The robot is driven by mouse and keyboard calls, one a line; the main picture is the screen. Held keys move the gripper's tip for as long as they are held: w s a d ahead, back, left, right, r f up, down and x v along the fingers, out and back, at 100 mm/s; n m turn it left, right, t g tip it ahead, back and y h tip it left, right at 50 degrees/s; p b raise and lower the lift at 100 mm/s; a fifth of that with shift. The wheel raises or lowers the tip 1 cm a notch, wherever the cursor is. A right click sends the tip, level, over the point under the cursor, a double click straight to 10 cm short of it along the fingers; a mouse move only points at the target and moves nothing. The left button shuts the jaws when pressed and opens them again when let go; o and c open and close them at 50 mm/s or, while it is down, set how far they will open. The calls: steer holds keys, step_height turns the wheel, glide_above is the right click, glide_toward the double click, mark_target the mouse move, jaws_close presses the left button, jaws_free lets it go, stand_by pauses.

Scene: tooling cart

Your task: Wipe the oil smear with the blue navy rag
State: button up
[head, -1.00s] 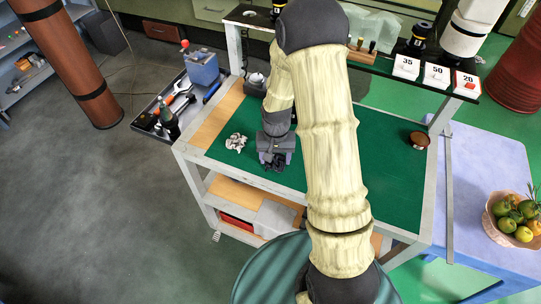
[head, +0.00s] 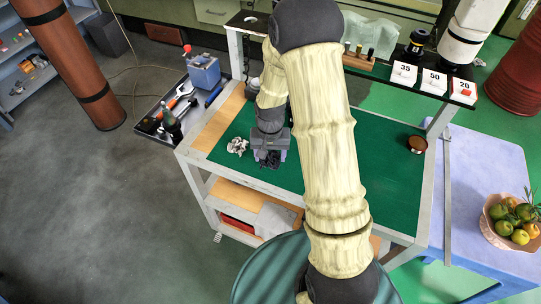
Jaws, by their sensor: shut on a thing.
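My gripper (head: 268,161) points down close over the left part of the green cart top (head: 385,180). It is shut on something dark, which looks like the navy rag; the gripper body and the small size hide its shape. I cannot tell whether it touches the mat. I see no oil smear on the bare green surface; my arm covers the middle of the cart top.
A crumpled white wad (head: 237,146) lies just left of my gripper. A brown round tin (head: 417,144) stands at the right. A raised back shelf carries number cards (head: 433,81).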

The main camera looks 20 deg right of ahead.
steer(key=shift+w+r+p, duration=0.1)
steer(key=shift+r+p, duration=1.45)
steer(key=shift+r, duration=0.7)
